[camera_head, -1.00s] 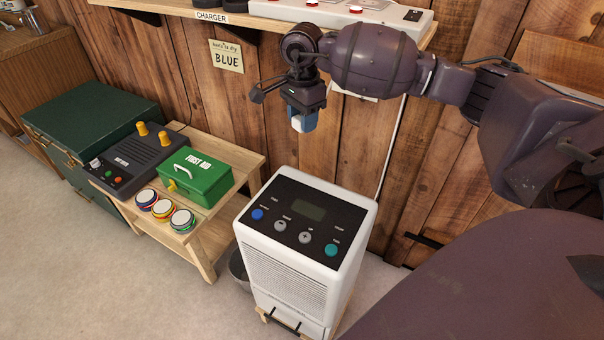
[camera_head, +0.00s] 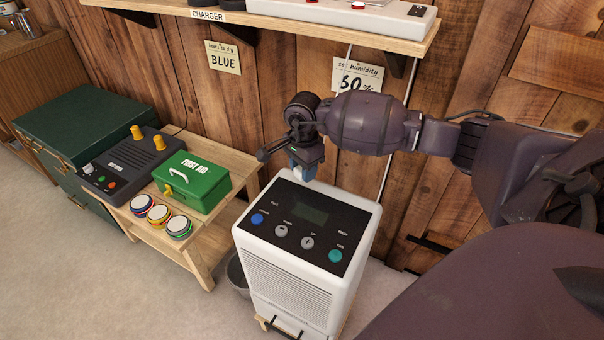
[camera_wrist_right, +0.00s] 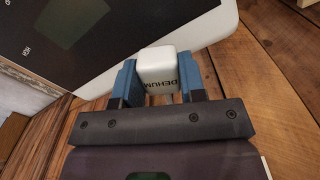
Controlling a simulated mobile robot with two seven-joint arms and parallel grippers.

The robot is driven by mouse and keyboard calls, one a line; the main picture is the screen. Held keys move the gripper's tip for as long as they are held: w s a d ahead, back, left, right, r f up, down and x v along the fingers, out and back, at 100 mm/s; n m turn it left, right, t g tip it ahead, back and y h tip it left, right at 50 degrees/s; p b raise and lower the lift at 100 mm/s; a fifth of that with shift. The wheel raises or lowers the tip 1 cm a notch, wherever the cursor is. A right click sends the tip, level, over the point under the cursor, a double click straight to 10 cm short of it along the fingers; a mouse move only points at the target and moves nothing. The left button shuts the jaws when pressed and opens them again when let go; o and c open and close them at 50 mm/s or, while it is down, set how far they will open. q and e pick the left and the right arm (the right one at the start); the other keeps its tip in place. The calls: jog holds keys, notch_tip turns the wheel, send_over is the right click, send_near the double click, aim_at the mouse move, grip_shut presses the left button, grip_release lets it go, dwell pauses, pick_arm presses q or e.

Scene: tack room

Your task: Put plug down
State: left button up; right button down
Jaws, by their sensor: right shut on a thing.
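My right gripper (camera_head: 302,174) is just behind the far edge of the white dehumidifier (camera_head: 288,283), near its top. The plug is mostly hidden behind the fingers in the head view. The dehumidifier's dark top panel also shows in the right wrist view (camera_wrist_right: 85,45), close beside the plug. I cannot tell whether the plug touches the dehumidifier. My left gripper is not in view.
A wooden shelf (camera_head: 275,27) labelled "CHARGER" holds a white power strip (camera_head: 375,16). A low wooden bench (camera_head: 207,243) at left carries a green first aid box (camera_head: 192,184), a dark control box and several round discs. Wall notes read "BLUE" and "60%".

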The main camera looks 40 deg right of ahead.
notch_tip(320, 180, down, 2)
jog(key=shift+r, duration=0.1)
jog(key=shift+f, duration=0.35)
jog(key=shift+f+b, duration=0.3)
jog(key=shift+b, duration=0.05)
jog(key=c, duration=0.7)
grip_release()
